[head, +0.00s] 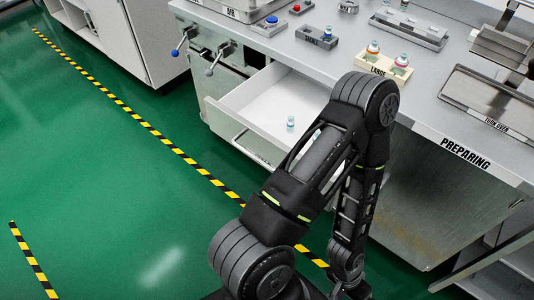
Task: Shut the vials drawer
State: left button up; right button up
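The white vials drawer (262,112) is pulled out of the front of the workbench, left of the middle of the head view. A small clear vial with a pale blue top (290,122) stands inside it. A handle (243,138) shows on the drawer's front. One of my arms rises from the bottom, bends at the top and comes down again, covering the drawer's right part. The hand end of this arm is cut off by the bottom edge, and no gripper fingers are visible. My other arm is not identifiable in the picture.
The grey workbench top (350,55) carries a LARGE vial holder (384,67), a smaller holder (317,38) and metal trays at the right. Blue and grey lever valves (181,46) stick out left of the drawer.

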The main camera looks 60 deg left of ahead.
aim_at(253, 118)
jog(key=u, duration=0.45)
jog(key=i+j+u, duration=0.1)
jog(key=u, duration=1.15)
jog(key=i+u, duration=0.15)
jog(key=u, duration=0.3)
